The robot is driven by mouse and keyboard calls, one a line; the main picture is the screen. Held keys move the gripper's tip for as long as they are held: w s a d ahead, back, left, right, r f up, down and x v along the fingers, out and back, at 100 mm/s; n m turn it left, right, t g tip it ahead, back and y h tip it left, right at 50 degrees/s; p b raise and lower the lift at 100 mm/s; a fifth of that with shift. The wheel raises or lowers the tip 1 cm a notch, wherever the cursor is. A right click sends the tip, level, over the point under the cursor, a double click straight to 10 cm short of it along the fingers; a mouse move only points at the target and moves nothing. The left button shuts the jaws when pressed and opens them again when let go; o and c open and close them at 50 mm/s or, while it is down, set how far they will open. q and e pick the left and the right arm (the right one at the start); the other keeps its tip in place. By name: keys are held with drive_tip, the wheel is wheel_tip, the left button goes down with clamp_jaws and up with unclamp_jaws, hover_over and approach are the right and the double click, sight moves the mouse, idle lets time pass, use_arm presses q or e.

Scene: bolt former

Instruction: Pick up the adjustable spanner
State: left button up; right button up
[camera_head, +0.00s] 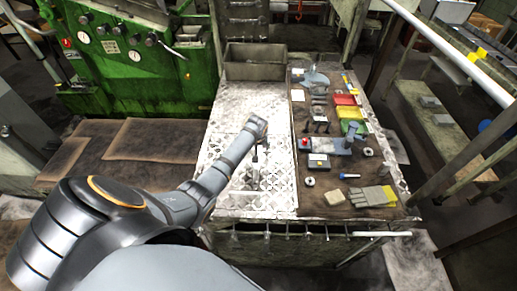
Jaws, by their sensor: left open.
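My left arm reaches in from the lower left over the pale metal plate of the workbench (275,195). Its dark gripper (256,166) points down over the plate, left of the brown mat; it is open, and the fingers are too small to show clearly. I cannot pick out the adjustable spanner for sure among the small tools, and the arm covers part of the plate. My right gripper is not in view.
A grey metal bin (255,70) stands at the back. A green machine (130,60) is at the left. The plate's front is clear.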

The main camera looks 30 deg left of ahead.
use_arm(q)
drive_tip(key=shift+f, duration=0.25)
drive_tip(key=shift+s, duration=0.1)
clamp_jaws()
